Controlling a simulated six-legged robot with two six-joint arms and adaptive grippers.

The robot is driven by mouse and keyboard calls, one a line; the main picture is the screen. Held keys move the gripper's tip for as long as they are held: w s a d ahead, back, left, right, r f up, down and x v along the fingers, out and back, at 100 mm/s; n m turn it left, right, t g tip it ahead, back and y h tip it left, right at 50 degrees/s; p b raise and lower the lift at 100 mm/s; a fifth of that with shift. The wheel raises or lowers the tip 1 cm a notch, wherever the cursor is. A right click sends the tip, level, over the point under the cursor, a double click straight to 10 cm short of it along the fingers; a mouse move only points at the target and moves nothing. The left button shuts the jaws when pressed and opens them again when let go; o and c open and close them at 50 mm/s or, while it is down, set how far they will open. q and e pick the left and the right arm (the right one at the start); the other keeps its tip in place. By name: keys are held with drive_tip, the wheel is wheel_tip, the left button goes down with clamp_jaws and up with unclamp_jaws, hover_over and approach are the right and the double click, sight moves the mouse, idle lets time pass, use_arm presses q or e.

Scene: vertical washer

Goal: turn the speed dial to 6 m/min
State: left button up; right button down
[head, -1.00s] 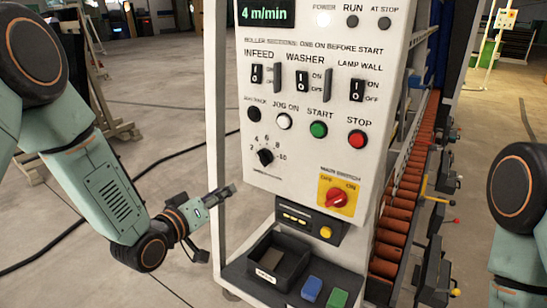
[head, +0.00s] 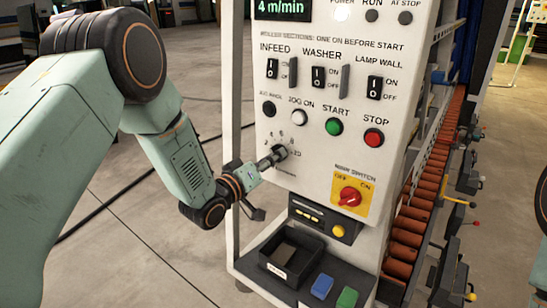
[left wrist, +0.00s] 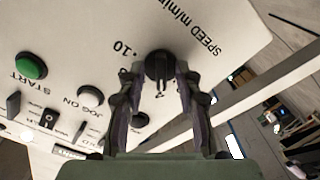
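The black speed dial (head: 281,151) sits on the white panel below the row of push buttons. The display (head: 282,8) above reads 4 m/min. In the left wrist view the dial (left wrist: 159,66) lies between my left gripper's two fingers, with "10" and "SPEED m/min" printed beside it. My left gripper (left wrist: 160,72) is open, one finger on each side of the dial; I cannot tell if they touch it. In the head view the left gripper (head: 268,160) reaches the dial from the left and hides part of its scale. My right gripper is out of view.
The green START button (head: 334,127), red STOP button (head: 373,138) and white JOG ON button (head: 299,117) are just above the dial. The red main switch (head: 350,196) is below right. A black tray (head: 291,259) stands out below. Orange rollers (head: 412,222) run along the right.

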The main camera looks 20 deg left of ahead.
use_arm(q)
drive_tip(key=shift+a+r, duration=0.1)
drive_tip(key=shift+a, duration=0.15)
drive_tip(key=shift+w+d, duration=0.25)
drive_tip(key=shift+d, duration=0.05)
drive_tip(key=shift+c, duration=1.4)
drive_tip(key=shift+s+a, duration=0.1)
drive_tip(key=shift+a, duration=0.1)
clamp_jaws()
